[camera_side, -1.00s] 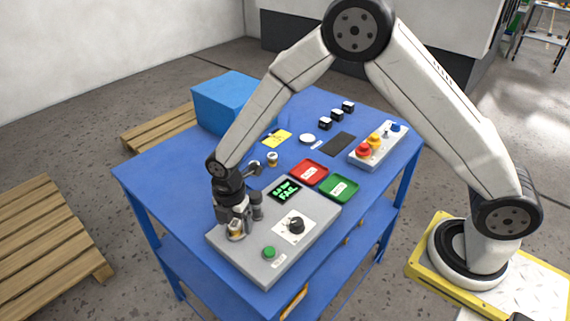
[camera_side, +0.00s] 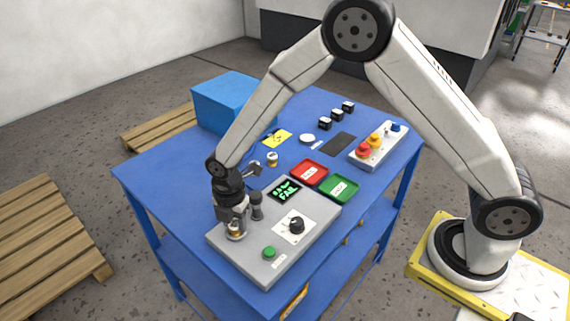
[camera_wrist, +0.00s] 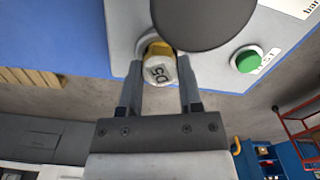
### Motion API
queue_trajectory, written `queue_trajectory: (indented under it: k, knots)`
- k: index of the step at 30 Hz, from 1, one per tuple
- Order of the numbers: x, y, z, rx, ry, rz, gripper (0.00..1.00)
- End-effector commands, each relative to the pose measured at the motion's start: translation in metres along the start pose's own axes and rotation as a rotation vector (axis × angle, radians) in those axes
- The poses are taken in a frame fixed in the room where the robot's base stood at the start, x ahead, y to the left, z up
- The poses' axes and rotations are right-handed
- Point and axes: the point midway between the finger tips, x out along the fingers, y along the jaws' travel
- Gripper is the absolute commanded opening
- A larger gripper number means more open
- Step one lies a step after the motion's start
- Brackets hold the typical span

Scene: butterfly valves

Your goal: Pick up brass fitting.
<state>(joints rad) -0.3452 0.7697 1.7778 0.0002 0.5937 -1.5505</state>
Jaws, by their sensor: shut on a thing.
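The brass fitting (camera_wrist: 158,66) has a yellow-brass body and a pale end cap marked "D5". It stands at the left end of the grey test panel (camera_side: 262,268), and in the side view the fitting (camera_side: 235,232) shows under my gripper (camera_side: 235,226). In the wrist view my gripper (camera_wrist: 160,75) has one finger on each side of the fitting and is shut on it. A dark round part covers some of the fitting's far side in the wrist view. I cannot tell whether the fitting is clear of its seat.
The panel has a black knob (camera_side: 297,225), a green button (camera_side: 269,252) and a display (camera_side: 285,190) reading "FAIL". Red (camera_side: 309,172) and green (camera_side: 339,187) trays lie behind it. Another fitting (camera_side: 272,159) stands on the blue table, with a button box (camera_side: 378,147) at the right.

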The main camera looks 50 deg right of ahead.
Motion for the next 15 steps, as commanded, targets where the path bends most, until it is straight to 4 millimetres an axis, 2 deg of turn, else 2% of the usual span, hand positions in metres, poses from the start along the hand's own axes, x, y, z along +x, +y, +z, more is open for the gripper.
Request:
queue_trajectory:
  k: [8, 15]
  knots:
    - [-0.008, 0.000, 0.000, 0.000, 0.000, 0.001, 0.00]
    - [-0.033, 0.001, 0.000, 0.000, 0.000, 0.004, 0.00]
